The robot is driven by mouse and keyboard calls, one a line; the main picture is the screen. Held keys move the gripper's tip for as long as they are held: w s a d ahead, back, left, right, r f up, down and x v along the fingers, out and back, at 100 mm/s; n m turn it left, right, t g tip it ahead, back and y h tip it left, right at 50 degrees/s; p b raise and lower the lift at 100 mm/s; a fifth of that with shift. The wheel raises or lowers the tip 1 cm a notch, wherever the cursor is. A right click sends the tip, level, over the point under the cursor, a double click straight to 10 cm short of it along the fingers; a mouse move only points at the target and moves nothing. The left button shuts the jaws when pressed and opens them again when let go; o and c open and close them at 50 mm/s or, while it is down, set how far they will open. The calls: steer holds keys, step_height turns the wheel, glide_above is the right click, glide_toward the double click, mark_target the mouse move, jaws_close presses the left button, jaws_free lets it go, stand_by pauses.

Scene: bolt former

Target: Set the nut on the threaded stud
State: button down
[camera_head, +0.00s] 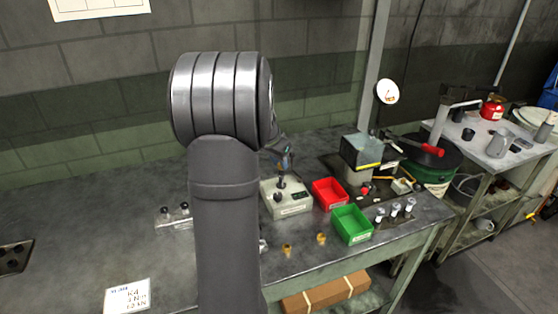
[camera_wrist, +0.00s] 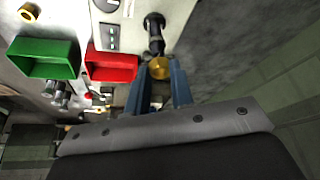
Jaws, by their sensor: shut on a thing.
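My gripper (camera_wrist: 160,80) has blue fingers shut on a brass nut (camera_wrist: 158,67), seen at the fingertips in the wrist view. In the head view my gripper (camera_head: 284,164) is above the pale machine block (camera_head: 291,207), partly behind my arm. The dark threaded stud (camera_head: 282,183) stands upright on this block, just below the fingers. In the wrist view the stud (camera_wrist: 157,47) shows right beside the nut. I cannot tell whether nut and stud touch. The nut is not clear in the head view.
A black knob (camera_head: 278,197) sits in front of the stud. A red bin (camera_head: 329,194) and a green bin (camera_head: 351,225) stand to the right. Two brass pieces (camera_head: 287,249) (camera_head: 321,238) lie near the bench front. A card (camera_head: 127,297) lies at front left.

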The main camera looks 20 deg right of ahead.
steer(key=shift+f, duration=1.3)
steer(key=c, duration=1.2)
jaws_free()
steer(key=shift+r, duration=0.1)
steer(key=v, duration=1.7)
steer(key=shift+w+r, duration=0.1)
steer(key=shift+r, duration=0.05)
steer(key=x, duration=1.7)
steer(key=shift+f, duration=0.3)
